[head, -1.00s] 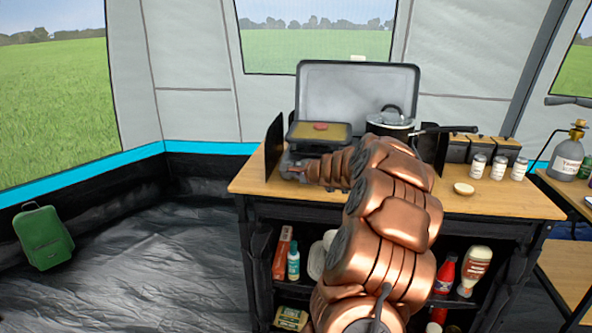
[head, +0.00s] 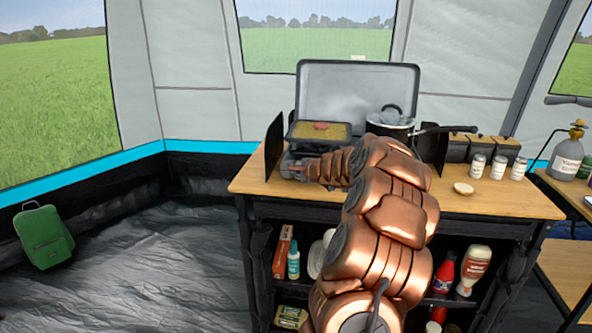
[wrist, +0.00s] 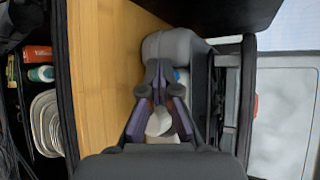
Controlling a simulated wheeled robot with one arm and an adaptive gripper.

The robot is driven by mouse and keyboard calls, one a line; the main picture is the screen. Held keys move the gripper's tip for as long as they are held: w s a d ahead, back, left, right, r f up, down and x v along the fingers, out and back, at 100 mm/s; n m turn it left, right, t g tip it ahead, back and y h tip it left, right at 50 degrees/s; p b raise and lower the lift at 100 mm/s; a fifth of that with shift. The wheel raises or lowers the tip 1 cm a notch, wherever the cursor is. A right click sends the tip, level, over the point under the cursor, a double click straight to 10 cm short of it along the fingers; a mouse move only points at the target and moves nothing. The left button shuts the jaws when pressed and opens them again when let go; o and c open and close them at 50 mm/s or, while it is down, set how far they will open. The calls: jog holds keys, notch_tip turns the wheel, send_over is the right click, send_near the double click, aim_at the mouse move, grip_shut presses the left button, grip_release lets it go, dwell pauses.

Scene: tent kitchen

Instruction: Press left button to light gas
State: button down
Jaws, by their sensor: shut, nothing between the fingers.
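The gas stove stands on the wooden counter with its grey lid (head: 358,92) raised and dark side panels out. My gripper (head: 288,167) is at the stove's front left corner, low over the counter. In the wrist view my gripper (wrist: 163,80) has its dark fingers drawn together, with nothing held. A rounded grey part (wrist: 170,48) lies just beyond the fingertips, with a small blue patch; I cannot tell whether they touch. The left button cannot be made out. My arm hides much of the stove front in the head view.
Several jars (head: 497,168) and a small round item (head: 463,188) are on the right counter. Bare counter (wrist: 98,75) lies left of my gripper in the wrist view.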

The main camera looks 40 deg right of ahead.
dwell(0.5)
jog(key=shift+s+a+b, duration=0.45)
jog(key=shift+a+b, duration=0.05)
jog(key=shift+a, duration=0.1)
jog(key=s+a+b, duration=0.1)
jog(key=a, duration=0.1)
jog(key=s+a+b, duration=0.1)
jog(key=s+a, duration=0.1)
dwell(0.6)
jog(key=shift+w, duration=0.1)
dwell(0.5)
